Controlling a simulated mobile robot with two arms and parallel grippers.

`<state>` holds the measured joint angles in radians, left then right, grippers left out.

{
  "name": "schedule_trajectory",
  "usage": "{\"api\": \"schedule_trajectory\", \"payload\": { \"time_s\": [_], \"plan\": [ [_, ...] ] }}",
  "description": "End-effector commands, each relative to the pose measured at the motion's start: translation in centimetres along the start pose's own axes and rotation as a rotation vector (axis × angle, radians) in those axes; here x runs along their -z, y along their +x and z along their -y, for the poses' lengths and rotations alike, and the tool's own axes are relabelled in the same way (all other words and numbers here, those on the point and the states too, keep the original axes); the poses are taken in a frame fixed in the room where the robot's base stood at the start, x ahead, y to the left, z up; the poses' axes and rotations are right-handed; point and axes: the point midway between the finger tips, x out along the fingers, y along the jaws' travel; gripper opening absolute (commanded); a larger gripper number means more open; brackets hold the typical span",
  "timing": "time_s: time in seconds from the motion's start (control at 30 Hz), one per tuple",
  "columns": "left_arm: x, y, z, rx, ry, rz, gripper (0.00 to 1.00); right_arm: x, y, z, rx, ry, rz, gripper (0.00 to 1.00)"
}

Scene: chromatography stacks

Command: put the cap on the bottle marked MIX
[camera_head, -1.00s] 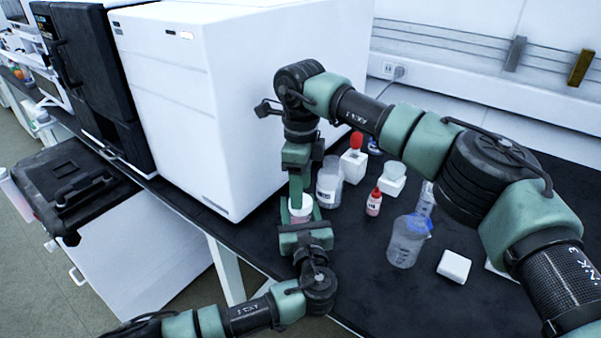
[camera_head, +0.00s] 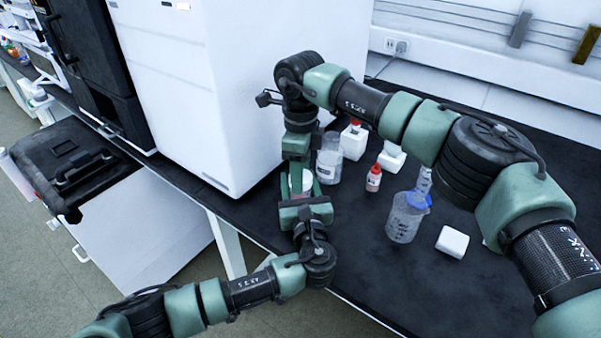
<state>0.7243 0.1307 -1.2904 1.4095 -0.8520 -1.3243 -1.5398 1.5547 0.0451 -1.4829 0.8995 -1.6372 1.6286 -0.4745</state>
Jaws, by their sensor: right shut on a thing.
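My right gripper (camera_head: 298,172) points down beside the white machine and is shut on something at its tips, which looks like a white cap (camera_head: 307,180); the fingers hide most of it. My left gripper (camera_head: 302,196) reaches up from below, with its fingers on both sides of a small jar-like bottle (camera_head: 303,187) under that white top. The two grippers are almost touching in the picture. Whether the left fingers press on the bottle, and whether the white top sits on it, I cannot tell. No MIX mark is readable.
On the black bench stand a clear labelled bottle (camera_head: 329,165), a red-capped vial (camera_head: 373,180), a clear bottle with a blue cap (camera_head: 404,218) and a white block (camera_head: 452,242). More white blocks (camera_head: 354,145) stand behind. The white machine (camera_head: 240,90) is close on the left.

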Motion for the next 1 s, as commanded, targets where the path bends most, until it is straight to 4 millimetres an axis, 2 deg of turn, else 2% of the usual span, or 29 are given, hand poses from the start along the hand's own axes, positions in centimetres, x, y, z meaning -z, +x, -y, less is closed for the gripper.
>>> {"api": "schedule_trajectory", "payload": {
  "time_s": [0.03,0.1,0.13,0.4,0.5,0.67,1.0],
  "plan": [
    [0.0,0.0,0.0,0.000,0.000,-0.001,0.00,0.0,0.0,0.0,0.000,0.000,0.000,0.49],
    [0.0,0.0,0.0,0.000,0.000,-0.001,0.00,0.0,0.0,0.0,0.000,0.000,0.000,0.68],
    [0.0,0.0,0.0,0.000,0.000,-0.001,0.00,0.0,0.0,0.0,0.000,0.000,0.000,0.71],
    [0.0,0.0,0.0,0.000,0.000,-0.001,0.00,0.0,0.0,0.0,0.000,-0.001,-0.001,0.71],
    [0.0,0.0,0.0,0.000,0.001,-0.001,0.00,0.0,-0.6,0.0,0.001,-0.001,0.000,0.71],
    [0.0,0.0,0.0,0.000,0.001,-0.001,0.00,0.0,-3.2,0.1,0.003,0.000,0.001,0.71],
    [0.1,0.0,0.0,0.000,0.001,-0.001,0.00,0.0,-10.1,0.0,0.002,0.000,0.001,0.71]
  ]
}}
